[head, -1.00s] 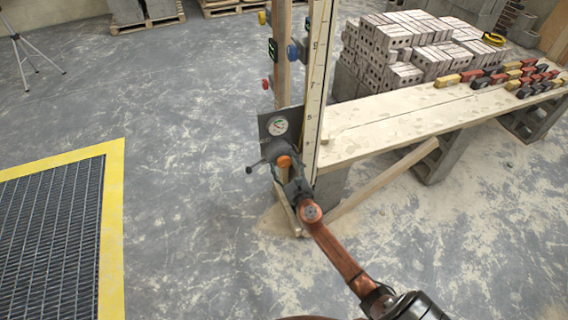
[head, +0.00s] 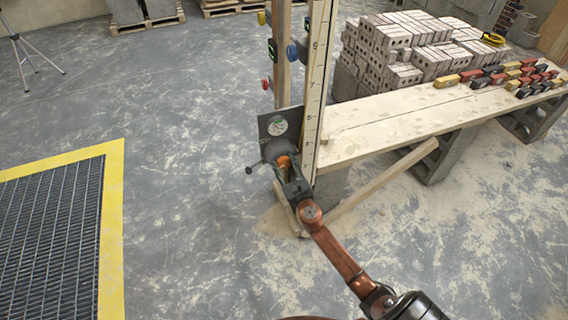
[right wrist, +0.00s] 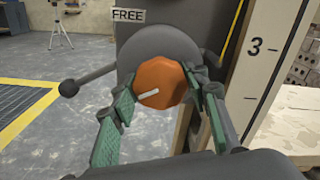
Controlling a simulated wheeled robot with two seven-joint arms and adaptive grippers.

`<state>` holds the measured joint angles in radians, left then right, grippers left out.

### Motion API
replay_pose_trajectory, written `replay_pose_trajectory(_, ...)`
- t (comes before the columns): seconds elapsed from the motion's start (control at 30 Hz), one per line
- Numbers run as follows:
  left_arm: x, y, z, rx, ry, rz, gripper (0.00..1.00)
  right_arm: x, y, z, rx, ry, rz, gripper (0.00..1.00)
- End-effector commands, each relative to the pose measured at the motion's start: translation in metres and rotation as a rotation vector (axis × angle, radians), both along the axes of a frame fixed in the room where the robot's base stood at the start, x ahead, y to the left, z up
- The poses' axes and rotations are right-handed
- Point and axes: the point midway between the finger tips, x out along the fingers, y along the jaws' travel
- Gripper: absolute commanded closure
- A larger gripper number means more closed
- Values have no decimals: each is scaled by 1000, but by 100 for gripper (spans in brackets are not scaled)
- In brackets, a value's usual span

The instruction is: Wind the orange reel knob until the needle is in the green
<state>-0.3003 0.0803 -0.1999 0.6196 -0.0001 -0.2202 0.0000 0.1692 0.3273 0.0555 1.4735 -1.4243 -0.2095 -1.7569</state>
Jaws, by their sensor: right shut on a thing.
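The orange reel knob (right wrist: 163,74) shows large in the right wrist view, with a white mark on its face pointing to the lower left. In the head view the knob (head: 283,161) is small and partly covered by my right gripper (head: 286,169). That gripper's green-padded fingers (right wrist: 160,92) are shut on the knob from both sides. The round grey reel body (right wrist: 168,45) is behind the knob. My left gripper is out of view.
A ball-ended lever (right wrist: 68,88) sticks out left of the reel. A numbered measuring board (head: 318,90) stands close on the right. Open floor lies left, with a yellow-edged grate (head: 112,215).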

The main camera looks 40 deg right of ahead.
Motion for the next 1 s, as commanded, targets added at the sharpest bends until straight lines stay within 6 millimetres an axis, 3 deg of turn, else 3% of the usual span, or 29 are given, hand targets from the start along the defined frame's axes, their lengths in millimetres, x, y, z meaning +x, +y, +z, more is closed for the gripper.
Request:
replay_pose_trajectory(0.37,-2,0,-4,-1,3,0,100,0,0,-1,184,-45,-1,82)
replay_pose_trajectory(1.0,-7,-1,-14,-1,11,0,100,0,-2,0,751,-182,-2,82)
